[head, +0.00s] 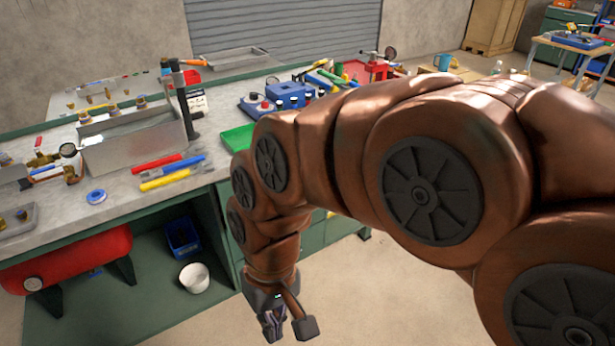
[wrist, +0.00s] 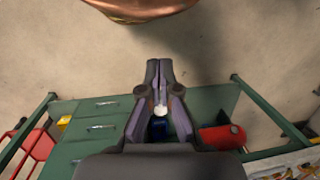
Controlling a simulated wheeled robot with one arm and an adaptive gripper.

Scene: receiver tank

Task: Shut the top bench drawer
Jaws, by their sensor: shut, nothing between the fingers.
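The green workbench (head: 75,125) fills the left of the head view. Its drawer unit (head: 223,205) is mostly hidden behind my arm there. In the wrist view, green drawer fronts (wrist: 85,115) with pale bar handles (wrist: 100,127) show to the left of my gripper. I cannot tell for certain which front is the top drawer or how far it stands out. My gripper (head: 272,328) hangs low in front of the bench, pointing down; it also shows in the wrist view (wrist: 160,68). It is shut and empty, apart from the drawer fronts.
A red tank (head: 75,258), a blue bin (head: 183,237) and a white bucket (head: 194,277) sit under the bench. The bench top holds a metal basin (head: 135,138), tools and a bright green tray (head: 238,139). The floor (head: 370,295) right of my gripper is clear.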

